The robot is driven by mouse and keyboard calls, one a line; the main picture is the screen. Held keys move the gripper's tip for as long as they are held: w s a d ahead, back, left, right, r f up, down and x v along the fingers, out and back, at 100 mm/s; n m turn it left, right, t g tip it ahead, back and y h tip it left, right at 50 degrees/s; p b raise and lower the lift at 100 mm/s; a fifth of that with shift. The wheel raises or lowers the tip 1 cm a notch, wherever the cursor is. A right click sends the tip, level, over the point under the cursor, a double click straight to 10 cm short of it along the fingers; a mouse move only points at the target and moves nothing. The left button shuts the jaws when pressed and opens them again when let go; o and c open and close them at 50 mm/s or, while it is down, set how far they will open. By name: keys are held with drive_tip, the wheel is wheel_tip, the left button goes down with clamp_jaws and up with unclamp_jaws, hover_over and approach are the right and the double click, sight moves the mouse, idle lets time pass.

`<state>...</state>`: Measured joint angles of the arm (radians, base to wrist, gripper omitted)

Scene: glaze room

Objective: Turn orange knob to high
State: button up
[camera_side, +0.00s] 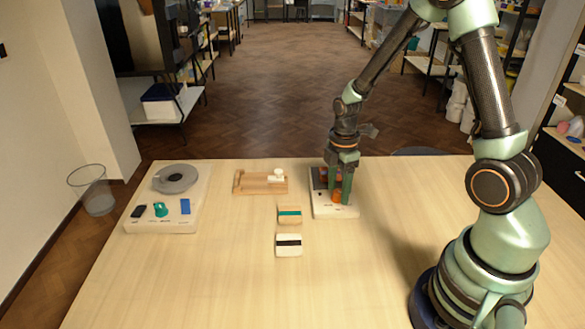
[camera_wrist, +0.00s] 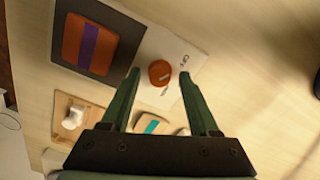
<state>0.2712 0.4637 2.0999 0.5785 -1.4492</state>
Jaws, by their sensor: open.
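The orange knob (camera_wrist: 160,73) sits on a white panel (camera_wrist: 153,48) with small dark lettering beside it. A pale pointer mark shows on the knob, toward the lower right in the wrist view. My gripper (camera_wrist: 159,74) is open, with one green finger on each side of the knob in that view; I cannot tell whether they touch it. In the side view my gripper (camera_side: 341,196) points down over the white panel (camera_side: 322,211), and the knob (camera_side: 336,197) shows partly between the fingers. An orange block with a purple stripe (camera_wrist: 90,42) lies on the panel's dark plate.
A wooden board with a white handle (camera_side: 259,182) lies left of the panel. A green-striped block (camera_side: 289,215) and a black-striped white block (camera_side: 289,245) lie nearby. A white unit (camera_side: 175,222) with a grey disc and green knob stands far left. The front table is clear.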

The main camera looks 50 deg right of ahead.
clamp_jaws()
drive_tip(key=shift+m, duration=0.5)
drive_tip(key=m, duration=0.4)
drive_tip(key=shift+m, duration=0.3)
drive_tip(key=m, duration=1.2)
drive_tip(key=shift+m, duration=0.4)
drive_tip(key=m, duration=0.5)
drive_tip(key=shift+r+m, duration=0.1)
drive_tip(key=shift+m, duration=0.2)
